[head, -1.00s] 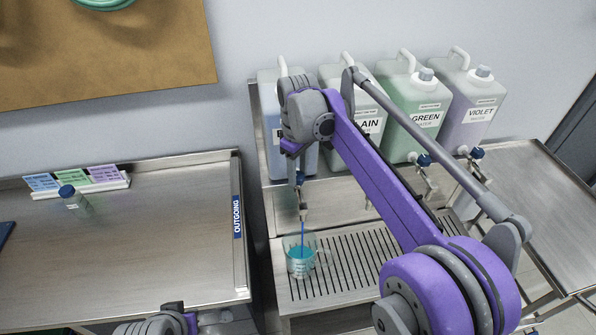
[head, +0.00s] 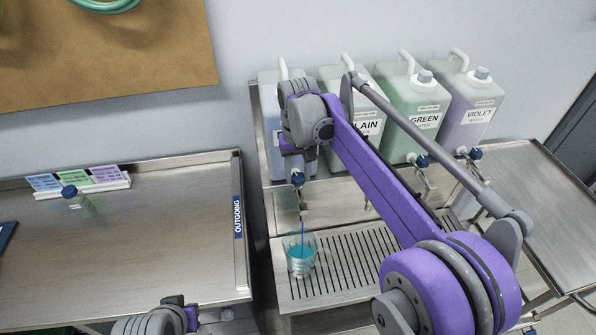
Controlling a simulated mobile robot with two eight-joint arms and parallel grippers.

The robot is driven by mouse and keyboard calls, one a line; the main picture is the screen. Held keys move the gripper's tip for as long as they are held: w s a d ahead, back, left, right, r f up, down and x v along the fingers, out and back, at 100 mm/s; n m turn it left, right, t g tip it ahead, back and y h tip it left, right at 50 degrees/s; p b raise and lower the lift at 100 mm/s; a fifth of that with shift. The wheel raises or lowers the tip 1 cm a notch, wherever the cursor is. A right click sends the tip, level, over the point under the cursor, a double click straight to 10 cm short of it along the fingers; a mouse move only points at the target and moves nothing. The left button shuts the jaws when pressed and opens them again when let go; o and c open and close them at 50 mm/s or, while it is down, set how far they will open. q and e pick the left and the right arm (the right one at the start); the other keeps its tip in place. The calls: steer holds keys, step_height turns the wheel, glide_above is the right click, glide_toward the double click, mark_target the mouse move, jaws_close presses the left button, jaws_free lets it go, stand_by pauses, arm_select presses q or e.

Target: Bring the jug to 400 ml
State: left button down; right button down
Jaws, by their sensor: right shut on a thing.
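The clear jug (head: 301,266) stands upright on the slotted drip tray, under the tap (head: 298,180) of the leftmost, blue-tinted container (head: 270,120). A thin blue stream (head: 303,230) falls from the tap into the jug. Blue-teal liquid fills part of it; the scale marks are too small to read. My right gripper (head: 297,166) points down at the tap and is shut on its handle; the fingers are mostly hidden by the wrist. My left gripper (head: 190,318) shows only in part at the bottom edge, away from the jug, its jaws unclear.
Containers labelled plain (head: 368,125), green (head: 425,122) and violet (head: 480,112) stand to the right, with taps. The left steel table (head: 150,235), marked OUTGOING, holds a small blue-capped bottle (head: 76,200) and colour cards (head: 78,180). My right arm crosses before the containers.

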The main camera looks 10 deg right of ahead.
mark_target(298, 177)
arm_select(q)
steer(key=shift+w+r, duration=0.15)
steer(key=shift+r, duration=0.1)
arm_select(e)
steer(key=shift+m, duration=2.2)
steer(key=shift+c, duration=2.2)
jaws_free()
arm_select(q)
steer(key=shift+w+r+p, duration=0.3)
steer(key=shift+r+p, duration=0.35)
steer(key=shift+r, duration=0.1)
arm_select(e)
step_height(298, 177, up, 11)
steer(key=shift+f, duration=0.1)
